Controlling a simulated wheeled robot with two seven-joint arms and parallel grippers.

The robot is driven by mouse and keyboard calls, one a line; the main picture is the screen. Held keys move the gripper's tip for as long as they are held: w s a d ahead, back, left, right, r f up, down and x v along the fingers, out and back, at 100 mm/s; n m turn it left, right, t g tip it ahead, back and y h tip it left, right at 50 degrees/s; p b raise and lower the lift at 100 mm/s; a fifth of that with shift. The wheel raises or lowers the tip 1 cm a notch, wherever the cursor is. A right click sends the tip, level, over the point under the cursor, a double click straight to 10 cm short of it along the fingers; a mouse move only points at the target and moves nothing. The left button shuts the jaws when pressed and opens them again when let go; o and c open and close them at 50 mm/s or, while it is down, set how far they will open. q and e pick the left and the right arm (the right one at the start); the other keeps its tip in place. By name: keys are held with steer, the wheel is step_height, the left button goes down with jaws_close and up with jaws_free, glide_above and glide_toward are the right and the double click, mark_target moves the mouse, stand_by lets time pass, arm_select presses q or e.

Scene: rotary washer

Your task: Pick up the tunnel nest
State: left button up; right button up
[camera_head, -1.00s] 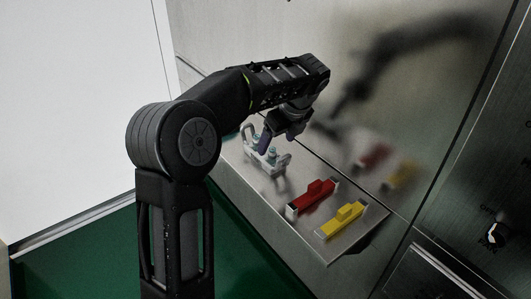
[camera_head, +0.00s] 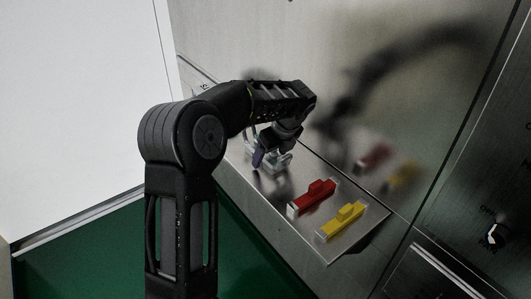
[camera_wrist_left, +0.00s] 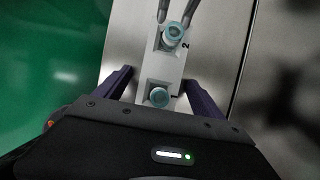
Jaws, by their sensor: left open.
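The tunnel nest seems to be the pale grey fixture (camera_head: 281,160) with teal round parts and upright handles, at the far end of the steel ledge. The gripper partly hides it in the head view. In the left wrist view the fixture (camera_wrist_left: 146,67) shows two teal round parts, metal prongs at the top and a "2" marking. My left gripper (camera_head: 266,153) is just above it, pointing down. The wrist view shows its dark purple fingers (camera_wrist_left: 161,92) apart, one on each side of the nearer teal part. Contact cannot be told. My right gripper is out of view.
A red block-shaped piece (camera_head: 311,198) and a yellow one (camera_head: 341,222) lie on the steel ledge (camera_head: 345,250), nearer than the fixture. A reflective steel wall (camera_head: 420,120) rises close behind the ledge. Green floor (camera_head: 90,250) lies below, left of it.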

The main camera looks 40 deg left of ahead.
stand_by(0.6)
arm_select(q)
steer(key=c, duration=1.6)
steer(key=shift+r, duration=0.1)
step_height(320, 180, up, 10)
steer(key=shift+f, duration=0.1)
